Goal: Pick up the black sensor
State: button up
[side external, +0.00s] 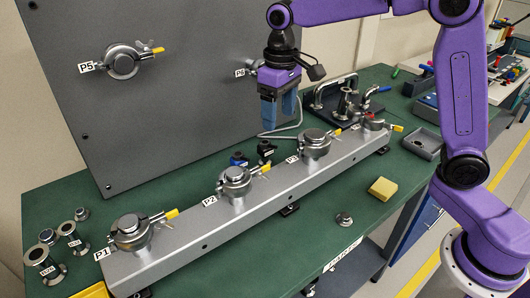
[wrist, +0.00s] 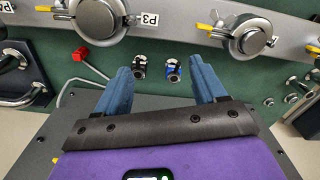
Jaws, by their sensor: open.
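The black sensor (side external: 266,148) is a small black part on the green bench, behind the silver rail near port P3. A similar blue sensor (side external: 238,159) lies just left of it. In the wrist view the black sensor (wrist: 139,66) is left of the blue sensor (wrist: 173,70), and both appear between my two blue fingers. My gripper (side external: 272,124) points down above the bench behind the rail, above the black sensor and apart from it. The wrist view shows my gripper (wrist: 160,66) open and empty, with the black sensor nearer the left finger.
The silver rail (side external: 205,238) with clamped ports runs in front of the sensors. A grey upright panel (side external: 180,110) stands behind. A toggle-clamp fixture (side external: 345,105) is to the right. A yellow block (side external: 382,189) sits before the rail. A red-ended bent rod (wrist: 80,54) lies nearby.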

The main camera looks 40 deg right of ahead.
aim_at(266, 142)
jog(key=w+d+m, duration=0.4)
jog(key=w, duration=0.6)
notch_tip(266, 142, down, 18)
jog(key=shift+r, duration=0.25)
jog(key=c, duration=1.2)
